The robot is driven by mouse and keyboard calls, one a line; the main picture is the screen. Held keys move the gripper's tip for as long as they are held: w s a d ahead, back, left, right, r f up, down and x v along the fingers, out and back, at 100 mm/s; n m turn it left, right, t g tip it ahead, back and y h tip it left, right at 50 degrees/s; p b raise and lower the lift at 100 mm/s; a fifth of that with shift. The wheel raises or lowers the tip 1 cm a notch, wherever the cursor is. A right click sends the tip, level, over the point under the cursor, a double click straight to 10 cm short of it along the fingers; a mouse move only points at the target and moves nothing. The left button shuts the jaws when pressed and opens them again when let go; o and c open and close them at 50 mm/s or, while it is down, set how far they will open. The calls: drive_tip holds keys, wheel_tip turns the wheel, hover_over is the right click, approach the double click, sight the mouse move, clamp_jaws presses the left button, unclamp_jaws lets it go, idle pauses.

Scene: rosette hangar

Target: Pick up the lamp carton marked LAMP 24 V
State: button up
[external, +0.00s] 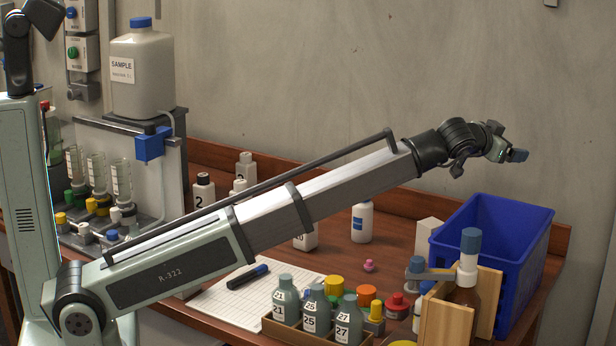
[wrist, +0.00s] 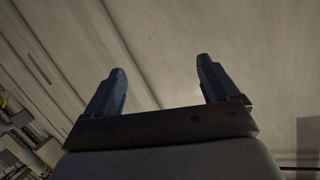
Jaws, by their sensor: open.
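I cannot make out any carton marked LAMP 24 V in either view. A plain pale box (external: 428,236) stands on the bench just left of the blue bin, partly hidden; no marking on it is readable. My gripper (external: 514,155) is raised high above the right side of the bench, over the blue bin, pointing right. In the wrist view my gripper (wrist: 162,68) shows two blue fingers spread apart with nothing between them, only the wall beyond.
The blue bin (external: 530,221) stands at the bench's right. In front are a brown bottle in a wooden holder (external: 445,318), a tray of numbered bottles (external: 313,335) and colored-lid jars. A white bottle (external: 362,222) stands behind. A marker (external: 247,277) lies on a white sheet (external: 205,298).

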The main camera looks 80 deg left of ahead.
drive_tip(key=s+a+f+n+g, duration=0.1)
drive_tip(key=s+a+n+g, duration=0.15)
drive_tip(key=s+a, duration=0.75)
drive_tip(key=s+a+f+n+g, duration=0.2)
drive_tip(key=a+n, duration=0.1)
drive_tip(key=a, duration=1.4)
drive_tip(key=s+a+f+n+g, duration=0.1)
drive_tip(key=s+a+n+g, duration=0.15)
drive_tip(key=s+a, duration=0.8)
drive_tip(key=m+h, duration=0.5)
drive_tip(key=m, duration=0.1)
approach(430, 223)
drive_tip(key=x, duration=1.1)
drive_tip(key=shift+f, duration=0.2)
drive_tip(key=shift+c, duration=0.3)
drive_tip(key=c, duration=1)
